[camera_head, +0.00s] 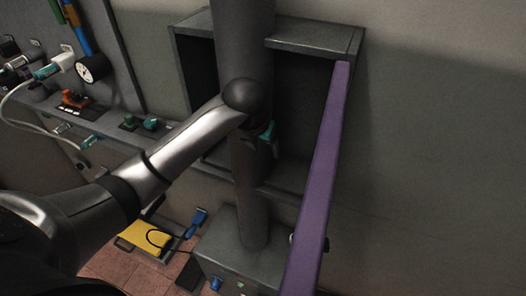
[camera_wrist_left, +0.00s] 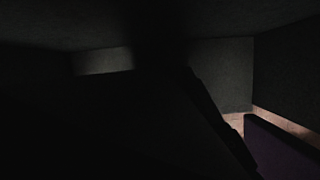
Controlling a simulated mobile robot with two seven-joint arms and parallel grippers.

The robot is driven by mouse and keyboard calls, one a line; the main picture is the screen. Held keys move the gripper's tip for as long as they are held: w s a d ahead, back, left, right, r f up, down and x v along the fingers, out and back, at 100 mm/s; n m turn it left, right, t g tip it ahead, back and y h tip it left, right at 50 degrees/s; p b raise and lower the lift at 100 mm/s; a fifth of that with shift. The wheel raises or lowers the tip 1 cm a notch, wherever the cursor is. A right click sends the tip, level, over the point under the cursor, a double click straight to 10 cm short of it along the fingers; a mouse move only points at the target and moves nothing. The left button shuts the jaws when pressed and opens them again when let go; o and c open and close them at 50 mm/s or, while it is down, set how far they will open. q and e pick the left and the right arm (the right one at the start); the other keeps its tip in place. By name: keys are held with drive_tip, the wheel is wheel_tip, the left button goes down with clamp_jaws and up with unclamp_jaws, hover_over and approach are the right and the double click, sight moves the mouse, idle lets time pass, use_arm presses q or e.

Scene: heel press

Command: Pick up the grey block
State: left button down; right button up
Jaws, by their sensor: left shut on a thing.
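My left arm comes in from the left in the head view and reaches across a grey upright column (camera_head: 250,200). My left gripper is hidden in that view. The left wrist view is very dark. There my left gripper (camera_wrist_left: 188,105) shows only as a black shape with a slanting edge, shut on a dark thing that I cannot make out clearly. I cannot pick out the grey block for certain in either view. My right gripper is not in view.
A long purple bar (camera_head: 322,165) stands right of the column; a purple surface shows in the wrist view (camera_wrist_left: 275,150). Behind is an open grey cabinet (camera_head: 315,35). A grey box (camera_head: 225,250) is at the column's foot. Tools lie on a shelf (camera_head: 105,140) at left.

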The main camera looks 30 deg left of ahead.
sight(262, 148)
use_arm(q)
drive_tip(key=r, duration=0.5)
drive_tip(key=shift+s+r, duration=0.1)
drive_tip(key=shift+s, duration=0.1)
drive_tip(key=s+d+p, duration=0.1)
drive_tip(key=s+p, duration=0.6)
drive_tip(key=s, duration=1.2)
